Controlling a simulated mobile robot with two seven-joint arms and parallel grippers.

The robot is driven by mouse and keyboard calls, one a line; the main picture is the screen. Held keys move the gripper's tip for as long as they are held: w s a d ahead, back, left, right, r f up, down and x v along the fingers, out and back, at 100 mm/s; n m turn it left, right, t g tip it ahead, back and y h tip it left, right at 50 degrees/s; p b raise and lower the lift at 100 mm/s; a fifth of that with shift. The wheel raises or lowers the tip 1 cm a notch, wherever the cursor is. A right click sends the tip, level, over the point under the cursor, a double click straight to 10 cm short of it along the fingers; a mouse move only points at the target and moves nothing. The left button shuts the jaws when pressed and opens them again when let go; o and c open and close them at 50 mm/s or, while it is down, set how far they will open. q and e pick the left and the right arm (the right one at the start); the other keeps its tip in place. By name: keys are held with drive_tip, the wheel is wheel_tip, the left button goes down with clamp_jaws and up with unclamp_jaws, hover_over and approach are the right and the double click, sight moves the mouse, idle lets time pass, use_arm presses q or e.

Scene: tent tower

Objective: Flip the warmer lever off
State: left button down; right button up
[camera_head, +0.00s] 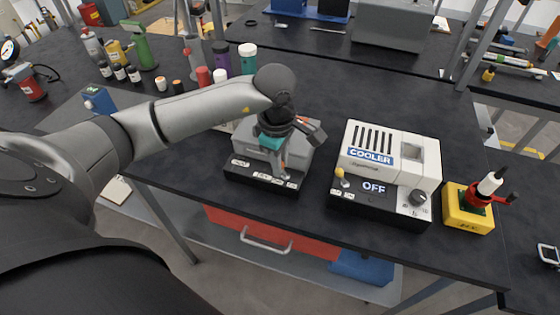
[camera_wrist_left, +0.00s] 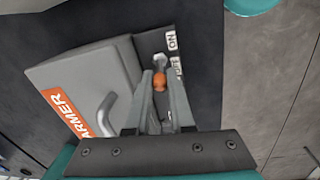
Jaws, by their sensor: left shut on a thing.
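The warmer (camera_head: 243,145) is a grey box on a black base on the bench. In the left wrist view its orange WARMER label and bent metal handle show beside the box (camera_wrist_left: 85,75). The warmer lever (camera_wrist_left: 160,80) has an orange knob and stands on the black base near the ON and OFF labels. My left gripper (camera_head: 283,164) reaches down over the front of the warmer. In the left wrist view its fingertips (camera_wrist_left: 160,84) are shut around the orange knob. I cannot tell which label the lever points to. My right gripper is not in view.
The white cooler (camera_head: 410,150) stands just right of the warmer, its display reading OFF, with a yellow-tipped lever. A yellow box (camera_head: 466,219) holding a red and white tool is further right. Bottles and jars (camera_head: 220,60) stand behind. A red drawer (camera_head: 270,238) sits below.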

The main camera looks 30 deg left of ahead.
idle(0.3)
use_arm(q)
drive_tip(key=shift+a+f+h+b, duration=0.25)
drive_tip(key=shift+h+b, duration=0.25)
drive_tip(key=shift+b, duration=0.35)
drive_tip(key=shift+a+h+b, duration=0.15)
drive_tip(key=shift+h+b, duration=0.35)
drive_tip(key=shift+b, duration=0.25)
drive_tip(key=shift+r, duration=0.15)
drive_tip(key=c, duration=1.1)
unclamp_jaws()
